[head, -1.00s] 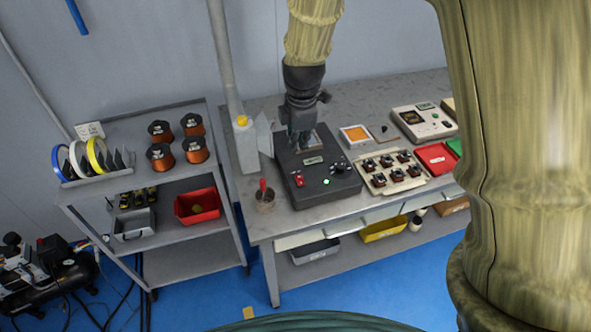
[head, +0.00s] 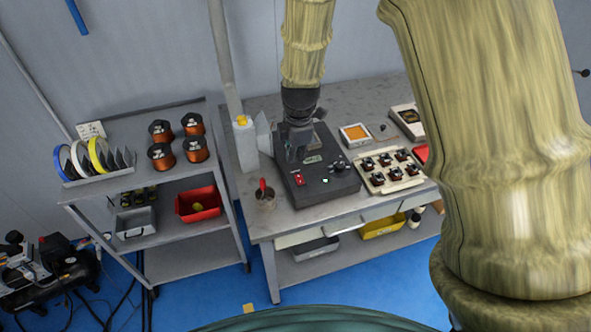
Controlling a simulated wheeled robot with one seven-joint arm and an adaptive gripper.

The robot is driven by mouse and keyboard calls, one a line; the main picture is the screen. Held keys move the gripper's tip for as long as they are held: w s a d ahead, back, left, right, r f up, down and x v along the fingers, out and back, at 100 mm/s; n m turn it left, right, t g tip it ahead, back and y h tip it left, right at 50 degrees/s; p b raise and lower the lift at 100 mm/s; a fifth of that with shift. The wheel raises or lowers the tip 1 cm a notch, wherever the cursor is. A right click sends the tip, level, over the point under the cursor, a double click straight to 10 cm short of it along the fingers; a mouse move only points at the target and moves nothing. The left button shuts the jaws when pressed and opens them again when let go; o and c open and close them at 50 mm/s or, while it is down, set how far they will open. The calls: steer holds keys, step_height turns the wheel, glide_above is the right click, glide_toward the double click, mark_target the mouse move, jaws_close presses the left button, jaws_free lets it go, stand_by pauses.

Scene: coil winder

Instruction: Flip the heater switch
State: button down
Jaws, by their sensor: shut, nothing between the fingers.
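The dark control box (head: 335,188) stands on the bench, with a small display, black knobs and a small round lamp (head: 325,180) on its top. The lamp looks pale, not green. A red rocker switch (head: 299,180) sits at the box's front left; I take it to be the heater switch, but its label is too small to read. My gripper (head: 296,160) points down over the left part of the box, just behind the red switch. It is shut and empty. I cannot tell whether its tips touch the box. It partly hides the display and the box's back.
A cup with a red-handled tool (head: 264,196) stands left of the box. A tray of small coils (head: 389,170) and an orange-topped unit (head: 355,134) are to the right. A shelf cart (head: 150,225) stands further left.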

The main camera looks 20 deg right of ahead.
mark_target(295, 179)
steer(key=shift+w+f+p, duration=0.15)
steer(key=shift+f+p, duration=0.35)
steer(key=shift+f, duration=0.9)
steer(key=shift+w+f+p, duration=0.2)
steer(key=shift+f+p, duration=0.3)
steer(key=shift+f, duration=0.95)
steer(key=shift+w+f+p, duration=0.15)
steer(key=shift+f+p, duration=0.35)
steer(key=shift+f, duration=0.9)
